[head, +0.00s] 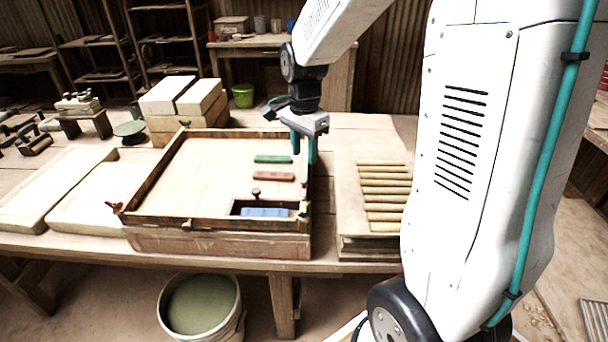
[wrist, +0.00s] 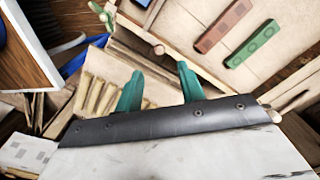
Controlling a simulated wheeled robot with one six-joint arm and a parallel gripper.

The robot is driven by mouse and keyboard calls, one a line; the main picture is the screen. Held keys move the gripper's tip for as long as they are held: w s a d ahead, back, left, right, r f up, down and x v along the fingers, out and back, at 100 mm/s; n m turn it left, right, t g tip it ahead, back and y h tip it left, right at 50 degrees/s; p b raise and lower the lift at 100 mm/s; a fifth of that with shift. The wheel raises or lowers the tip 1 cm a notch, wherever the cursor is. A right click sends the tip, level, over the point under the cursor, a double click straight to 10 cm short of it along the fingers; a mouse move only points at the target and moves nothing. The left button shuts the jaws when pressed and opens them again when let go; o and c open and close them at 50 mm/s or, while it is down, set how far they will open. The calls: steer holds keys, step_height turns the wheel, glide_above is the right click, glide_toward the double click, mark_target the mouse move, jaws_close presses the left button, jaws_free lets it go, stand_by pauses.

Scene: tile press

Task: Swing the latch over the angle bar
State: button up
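A shallow wooden press frame (head: 215,240) stands on the table. Dark angle bars line its edges, one along the front (head: 165,220). A small red lever (head: 115,206) sits at its front left corner; I cannot tell whether it is the latch. Small dark knobs sit on the front edge (head: 187,225) and the far edge (head: 184,125). My gripper (head: 304,152) hangs over the frame's far right side, teal fingers apart and pointing down. In the wrist view my gripper (wrist: 160,88) is open with nothing between its fingers.
Inside the frame lie a green bar (head: 273,159), a red bar (head: 273,176) and a blue block (head: 265,212) in a recess. A ribbed tray (head: 383,195) stands right of the frame. Pale blocks (head: 182,97) are stacked behind it. A bucket (head: 200,305) stands on the floor in front.

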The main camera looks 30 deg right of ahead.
mark_target(304, 180)
step_height(304, 180, down, 8)
steer(key=shift+r, duration=0.1)
stand_by(0.4)
jaws_close()
